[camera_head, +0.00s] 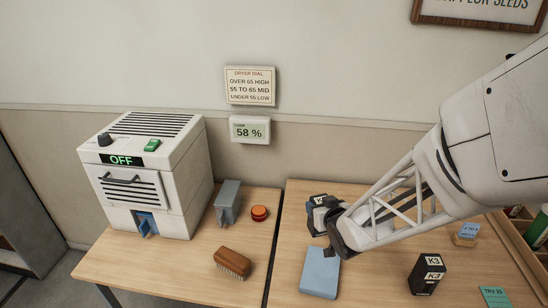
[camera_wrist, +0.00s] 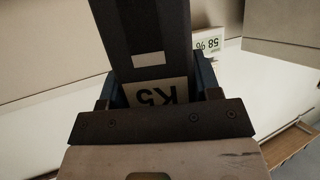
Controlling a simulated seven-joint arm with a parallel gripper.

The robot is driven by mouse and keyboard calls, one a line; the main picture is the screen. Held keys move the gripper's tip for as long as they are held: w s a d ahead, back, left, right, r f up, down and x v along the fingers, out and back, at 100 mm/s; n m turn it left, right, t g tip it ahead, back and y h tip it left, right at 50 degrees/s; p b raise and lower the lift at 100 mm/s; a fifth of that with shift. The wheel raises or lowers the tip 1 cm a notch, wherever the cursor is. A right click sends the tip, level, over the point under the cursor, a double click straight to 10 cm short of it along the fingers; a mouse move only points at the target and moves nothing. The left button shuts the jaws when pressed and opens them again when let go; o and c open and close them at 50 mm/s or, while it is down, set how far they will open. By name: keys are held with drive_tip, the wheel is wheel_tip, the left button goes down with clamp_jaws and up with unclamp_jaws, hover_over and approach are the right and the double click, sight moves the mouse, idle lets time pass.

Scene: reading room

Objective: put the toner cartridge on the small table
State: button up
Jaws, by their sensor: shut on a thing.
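My gripper (camera_head: 326,216) is shut on a dark toner cartridge (camera_head: 318,199) near the back left of the right wooden table (camera_head: 376,285). In the wrist view the cartridge (camera_wrist: 150,28) is a long dark block between the jaws, with a pale label reading K5 upside down. Its lower end is partly hidden by the gripper. A second black cartridge (camera_head: 428,274), marked K3, stands upright at the front of the right table. Another wooden table (camera_head: 185,270) is at left, across a narrow gap. I cannot tell which one is the small table.
A blue pad (camera_head: 320,272) lies below my gripper. A wall display (camera_head: 250,130) reads 58 %.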

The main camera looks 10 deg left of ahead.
drive_tip(key=w+a+f+n+g+y, duration=0.1)
drive_tip(key=w+a, duration=0.3)
drive_tip(key=a, duration=0.8)
drive_tip(key=w+a+f+n+g+y, duration=0.1)
drive_tip(key=w+a+n+g+y, duration=0.1)
drive_tip(key=a, duration=1.1)
drive_tip(key=shift+w+f+n+y, duration=0.4)
drive_tip(key=shift+w+n+y, duration=0.25)
drive_tip(key=shift+w, duration=0.3)
wheel_tip(320, 180, down, 6)
drive_tip(key=shift+f, duration=0.15)
drive_tip(key=shift+f, duration=1.9)
drive_tip(key=shift+f, duration=0.15)
drive_tip(key=o, duration=1.2)
